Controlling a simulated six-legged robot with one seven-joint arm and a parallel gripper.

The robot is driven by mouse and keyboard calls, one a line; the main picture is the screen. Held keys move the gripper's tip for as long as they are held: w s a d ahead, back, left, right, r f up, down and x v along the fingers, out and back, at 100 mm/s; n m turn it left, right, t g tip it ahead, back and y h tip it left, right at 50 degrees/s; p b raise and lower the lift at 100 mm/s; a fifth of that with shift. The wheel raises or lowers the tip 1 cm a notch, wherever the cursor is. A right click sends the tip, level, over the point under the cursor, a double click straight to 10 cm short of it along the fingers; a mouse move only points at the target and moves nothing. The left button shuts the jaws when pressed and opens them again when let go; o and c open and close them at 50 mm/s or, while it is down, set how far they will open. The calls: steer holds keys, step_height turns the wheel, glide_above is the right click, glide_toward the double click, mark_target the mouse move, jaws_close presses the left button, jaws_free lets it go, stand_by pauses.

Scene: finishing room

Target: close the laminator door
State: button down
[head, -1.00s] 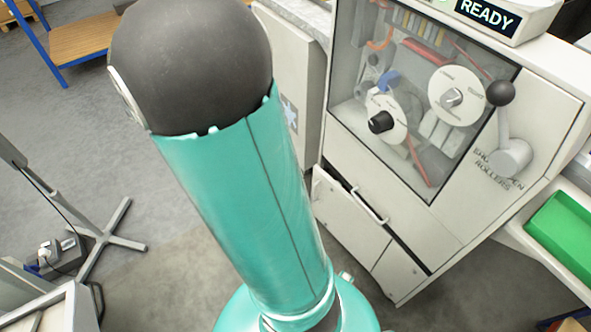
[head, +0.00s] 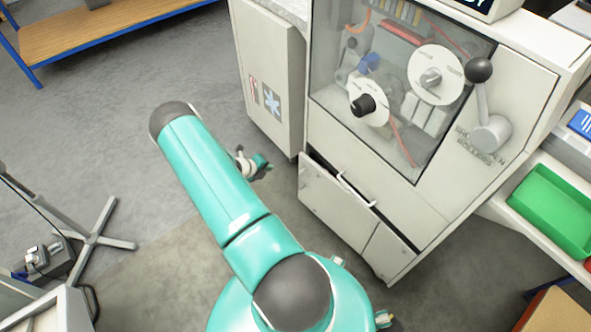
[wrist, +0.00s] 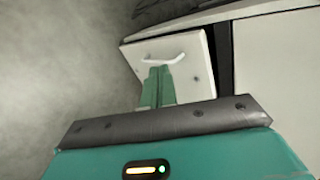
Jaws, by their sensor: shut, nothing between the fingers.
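The laminator (head: 430,205) stands at the right in the head view. Its low pale door (head: 335,205) is ajar, with a dark gap along its upper edge and a white bar handle (head: 357,190). The wrist view shows the door (wrist: 195,80) from close by, its handle (wrist: 165,60) near the top and a dark gap at its right. My gripper (wrist: 158,72) is shut and empty, its green fingers pointing at the door face just below the handle. I cannot tell whether they touch it. The gripper is not clearly visible in the head view.
A lever with a black knob (head: 479,70) juts from the laminator front. A grey cabinet (head: 268,75) adjoins it on the left. A green bin (head: 552,210) sits at the right. A stand (head: 95,238) is at the left, with open floor (head: 130,140) beyond it.

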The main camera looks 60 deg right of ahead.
step_height(320, 180, down, 4)
steer(key=s+f+n, duration=0.1)
steer(key=s+n, duration=0.1)
steer(key=s, duration=0.1)
glide_toward(301, 169)
steer(key=d+f, duration=0.3)
steer(key=f, duration=0.1)
steer(key=shift+s+d+f, duration=0.2)
steer(key=shift+s+d, duration=0.35)
steer(key=shift+d, duration=0.05)
